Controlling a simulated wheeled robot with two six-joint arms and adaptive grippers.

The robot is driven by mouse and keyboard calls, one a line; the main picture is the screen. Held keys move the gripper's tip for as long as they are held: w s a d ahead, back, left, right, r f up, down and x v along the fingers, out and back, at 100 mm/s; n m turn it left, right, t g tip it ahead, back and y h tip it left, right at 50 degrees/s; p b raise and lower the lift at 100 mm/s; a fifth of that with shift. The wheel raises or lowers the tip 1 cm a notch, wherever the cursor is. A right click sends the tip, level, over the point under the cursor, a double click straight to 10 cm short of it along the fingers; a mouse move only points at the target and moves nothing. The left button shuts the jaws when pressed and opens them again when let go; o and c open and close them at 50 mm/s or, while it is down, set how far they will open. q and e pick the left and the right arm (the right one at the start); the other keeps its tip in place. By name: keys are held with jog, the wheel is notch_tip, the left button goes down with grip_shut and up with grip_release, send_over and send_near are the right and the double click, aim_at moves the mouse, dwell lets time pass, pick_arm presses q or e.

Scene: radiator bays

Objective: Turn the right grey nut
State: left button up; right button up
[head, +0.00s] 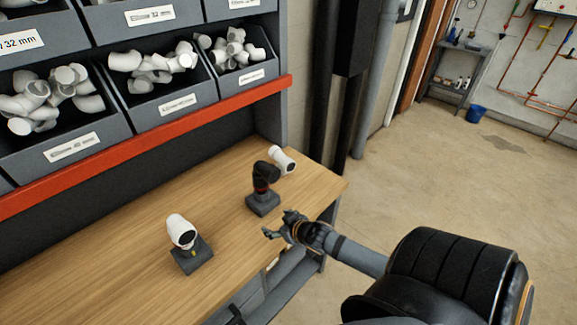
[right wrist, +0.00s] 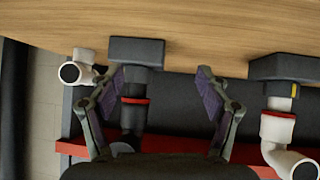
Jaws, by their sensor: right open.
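The right fitting (head: 264,180) is a dark grey or black elbow with a red ring low on it, standing upright on a grey block (head: 263,204) on the bench. In the right wrist view the dark fitting (right wrist: 133,115) shows between the fingers, nearer the left finger. My right gripper (head: 278,224) is open and empty, in front of the block and apart from it; it also shows in the right wrist view (right wrist: 161,72). A white elbow fitting (head: 181,231) stands on another grey block (head: 192,257) to the left. My left gripper is not in view.
A loose-looking white elbow (head: 283,159) sits behind the dark fitting. The wooden bench (head: 120,275) is otherwise mostly clear. A red shelf edge (head: 150,146) runs above it, under grey bins (head: 178,104) of white pipe fittings. Open floor (head: 430,185) lies to the right.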

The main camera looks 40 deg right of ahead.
jog(key=s+a+f+g+b, duration=0.1)
jog(key=s+a+f+g, duration=0.3)
jog(key=s, duration=0.4)
jog(key=s+a+f+g+b, duration=0.2)
jog(key=s+f+g+b, duration=0.1)
jog(key=f, duration=0.5)
jog(key=shift+s+a+b, duration=0.35)
jog(key=shift+s+b, duration=0.35)
jog(key=shift+s, duration=0.1)
notch_tip(320, 180, down, 14)
jog(key=s+d, duration=0.2)
jog(key=s, duration=0.1)
jog(key=s+f+g, duration=0.2)
jog(key=s+f, duration=1.7)
jog(key=s, duration=0.1)
jog(key=shift+d+f, duration=0.2)
jog(key=shift+f, duration=0.2)
jog(key=shift+s, duration=0.1)
jog(key=shift+c, duration=0.5)
